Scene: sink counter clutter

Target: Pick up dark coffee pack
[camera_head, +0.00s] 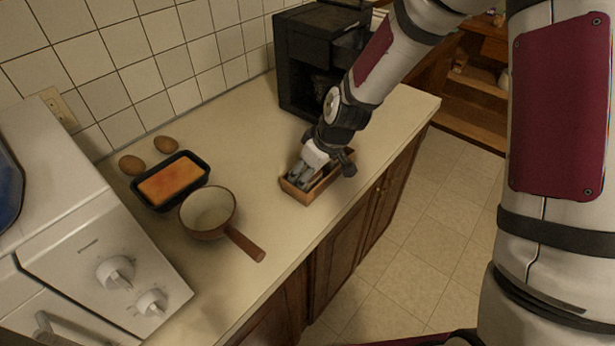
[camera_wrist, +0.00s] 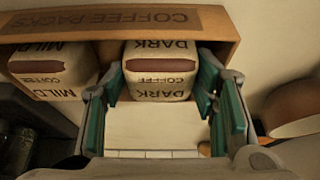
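The dark coffee pack (camera_wrist: 160,72) is a pale pack with a brown band and upside-down "DARK COFFEE" lettering in the wrist view. It sits in a wooden box (camera_wrist: 60,26) labelled "COFFEE PACKS", beside a similar mild pack (camera_wrist: 52,68) on its left. My gripper (camera_wrist: 161,82) is open, with one teal-padded finger on each side of the dark pack. The fingers look slightly apart from it. In the head view my gripper (camera_head: 309,173) reaches down into the box (camera_head: 297,196), and its fingers hide most of the contents.
A black coffee machine (camera_head: 302,62) stands behind the box. A saucepan (camera_head: 208,212), a loaf pan (camera_head: 171,181) and two eggs (camera_head: 131,165) lie to the left, near a white appliance (camera_head: 92,250). Counter between saucepan and box is clear; the front edge lies close to the box.

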